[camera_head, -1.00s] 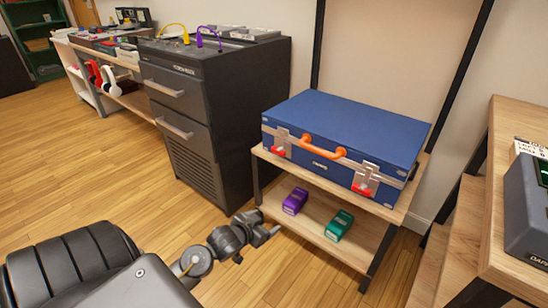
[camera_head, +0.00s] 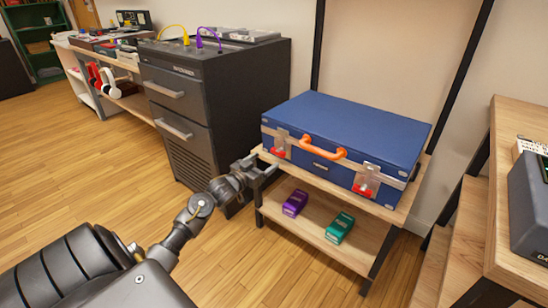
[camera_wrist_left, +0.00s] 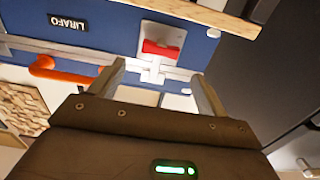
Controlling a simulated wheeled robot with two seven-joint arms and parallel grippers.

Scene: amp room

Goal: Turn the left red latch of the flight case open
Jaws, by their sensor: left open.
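The blue flight case (camera_head: 340,122) lies closed on the upper shelf, with an orange handle (camera_head: 322,148) on its front. Its left red latch (camera_head: 278,152) sits on a metal plate left of the handle; the right red latch (camera_head: 363,190) is at the right. In the left wrist view the left red latch (camera_wrist_left: 160,48) shows as a horizontal red bar, upside down, ahead of the fingers. My left gripper (camera_head: 268,167) is open and empty, in front of and slightly below the left latch, apart from it. It also shows in the wrist view (camera_wrist_left: 160,72). My right gripper is not in view.
The wooden shelf (camera_head: 262,152) edge runs just under the case, close to my left gripper. A purple box (camera_head: 295,202) and a green box (camera_head: 339,227) lie on the lower shelf. A dark drawer cabinet (camera_head: 205,110) stands close on the left.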

